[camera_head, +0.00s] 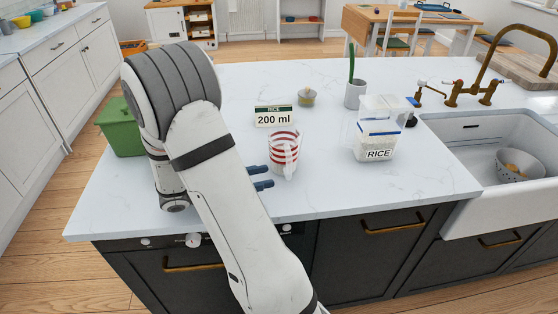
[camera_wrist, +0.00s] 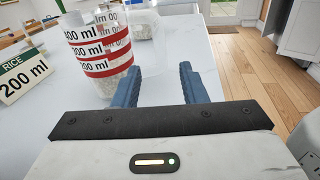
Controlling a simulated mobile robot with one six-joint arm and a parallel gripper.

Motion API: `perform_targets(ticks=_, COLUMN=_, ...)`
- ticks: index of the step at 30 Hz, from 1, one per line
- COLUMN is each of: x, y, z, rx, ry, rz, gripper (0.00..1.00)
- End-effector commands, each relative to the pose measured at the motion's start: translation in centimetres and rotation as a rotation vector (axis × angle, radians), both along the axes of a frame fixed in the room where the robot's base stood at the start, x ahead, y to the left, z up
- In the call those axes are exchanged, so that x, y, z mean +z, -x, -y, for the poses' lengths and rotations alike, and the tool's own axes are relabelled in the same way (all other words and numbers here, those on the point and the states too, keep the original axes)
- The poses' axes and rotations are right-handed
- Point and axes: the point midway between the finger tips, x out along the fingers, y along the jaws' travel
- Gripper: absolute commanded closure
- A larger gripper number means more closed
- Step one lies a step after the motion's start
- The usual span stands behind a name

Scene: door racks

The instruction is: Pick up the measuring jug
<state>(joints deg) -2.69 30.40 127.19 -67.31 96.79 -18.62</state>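The measuring jug (camera_head: 283,147) is clear with red bands and stands upright on the white worktop, right of my gripper. In the wrist view the jug (camera_wrist: 102,60) shows "200 ml" markings and stands at upper left, beyond and beside the left finger. A pale handle seems to face the camera in the head view. My gripper (camera_head: 261,177) is low beside the jug's near left side; its blue fingers (camera_wrist: 160,86) are apart with nothing between them. Any contact between the left finger and the jug cannot be told.
A "RICE 200 ml" sign (camera_head: 274,116) stands behind the jug. The sink (camera_head: 490,165) is far right. The worktop's front edge is close.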

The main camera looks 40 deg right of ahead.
Motion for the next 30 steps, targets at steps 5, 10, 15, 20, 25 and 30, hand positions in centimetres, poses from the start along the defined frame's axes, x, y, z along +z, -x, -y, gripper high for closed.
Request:
perform_targets(ticks=5, x=-0.4, y=-0.3, z=1.0, rx=0.021, ry=0.031, rz=-0.037, gripper=0.61)
perform_targets(ticks=10, x=-0.3, y=0.4, z=2.8, rx=0.019, ry=0.029, rz=-0.035, gripper=0.61)
perform_targets(ticks=15, x=-0.2, y=1.7, z=4.9, rx=0.017, ry=0.027, rz=-0.035, gripper=0.61)
perform_targets(ticks=20, x=-0.3, y=2.4, z=6.9, rx=0.019, ry=0.028, rz=-0.033, gripper=0.61)
perform_targets(ticks=25, x=-0.4, y=2.5, z=7.4, rx=0.021, ry=0.027, rz=-0.033, gripper=0.61)
perform_targets(ticks=30, x=-0.4, y=2.5, z=7.4, rx=0.021, ry=0.027, rz=-0.033, gripper=0.64)
